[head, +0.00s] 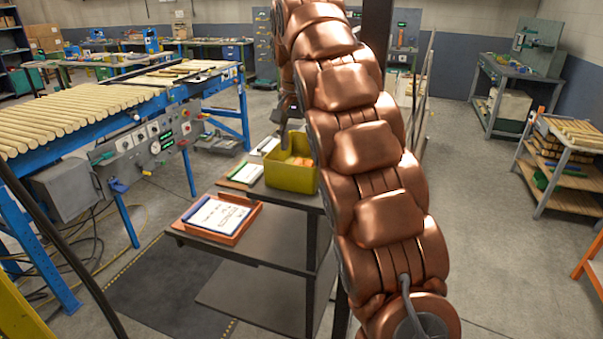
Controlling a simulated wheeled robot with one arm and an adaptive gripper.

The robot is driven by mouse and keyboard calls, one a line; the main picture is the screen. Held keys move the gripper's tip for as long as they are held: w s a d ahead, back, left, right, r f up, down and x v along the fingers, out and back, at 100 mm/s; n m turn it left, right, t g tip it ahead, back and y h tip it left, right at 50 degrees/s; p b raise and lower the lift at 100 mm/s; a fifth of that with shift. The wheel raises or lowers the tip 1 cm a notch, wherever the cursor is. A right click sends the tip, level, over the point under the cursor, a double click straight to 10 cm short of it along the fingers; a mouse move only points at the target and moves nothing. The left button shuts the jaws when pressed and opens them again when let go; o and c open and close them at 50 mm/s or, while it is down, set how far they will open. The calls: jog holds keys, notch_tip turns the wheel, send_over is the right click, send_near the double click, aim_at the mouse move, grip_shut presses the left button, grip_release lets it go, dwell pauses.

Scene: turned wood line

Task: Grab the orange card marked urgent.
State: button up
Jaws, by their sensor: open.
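My gripper (284,125) points down just above the bin's left rear part. It is small and partly covered by my copper arm; it is open, and I see nothing held in it.
An orange tray (248,222) with a white written sheet (216,215) sits on the cart's (290,252) front shelf. A clipboard (246,174) lies left of the bin. A blue conveyor with wooden rods (70,112) stands left. Open floor lies to the right.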

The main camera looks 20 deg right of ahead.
aim_at(301, 160)
jog(key=shift+d+f, duration=0.1)
jog(key=shift+f, duration=0.65)
jog(key=shift+w+d+f+p, duration=0.15)
jog(key=shift+f+p, duration=0.6)
jog(key=shift+f, duration=0.95)
jog(key=c, duration=0.7)
